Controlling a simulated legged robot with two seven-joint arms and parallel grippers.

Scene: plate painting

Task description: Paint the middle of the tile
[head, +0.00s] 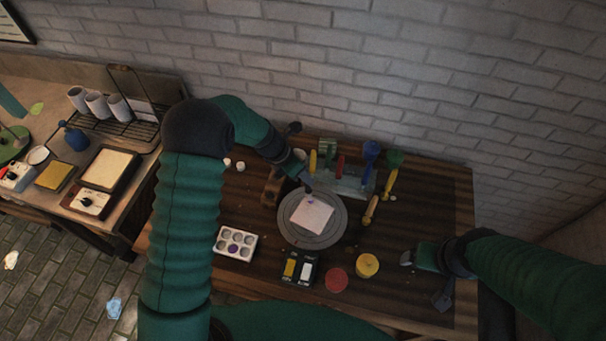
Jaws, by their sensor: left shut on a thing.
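A pale, square tile (318,220) lies on a round grey turntable (291,229) at the middle of the table. A small purple mark shows near its upper edge. My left gripper (305,184) reaches over the far left edge of the turntable, shut on a thin tool that looks like a brush. The tool is mostly hidden, and its tip is close to the purple mark; I cannot tell whether it touches. A white paint palette (221,242) with round wells, one of them purple, lies at the front left. My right gripper (412,258) is at the table's right, away from the tile; its jaws are unclear.
A rack with coloured tools (350,183) stands behind the turntable. A black box with yellow and white blocks (300,268), a red round pot (336,280) and a yellow pot (367,265) stand in front. The table's far right is clear. A brick wall closes the back.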

